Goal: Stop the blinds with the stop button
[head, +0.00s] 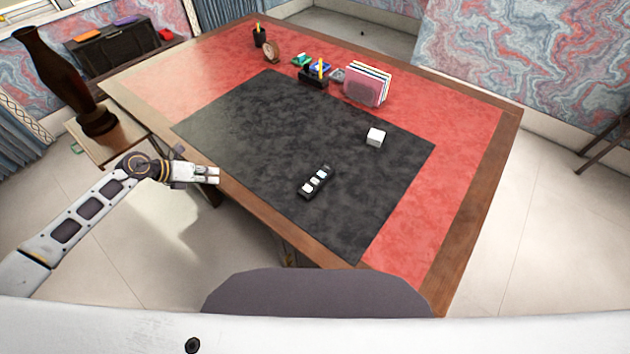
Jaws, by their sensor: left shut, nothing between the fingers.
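A small black remote (315,182) with several white buttons in a row lies on the dark desk mat. It lies at a slant, near the middle front of the mat. The marks on its buttons are too small to read, so I cannot tell which one is stop. My left gripper (217,175) is shut and empty at the left edge of the desk. It points right toward the remote and is well apart from it. My right gripper is not in view. No blinds can be clearly made out.
A white cube (375,137) sits on the mat (270,115) behind and right of the remote. A file holder (366,86), a desk organizer (313,78), a clock (271,51) and a pen cup (259,36) stand at the back. A dark vase (62,75) stands at left. The mat around the remote is clear.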

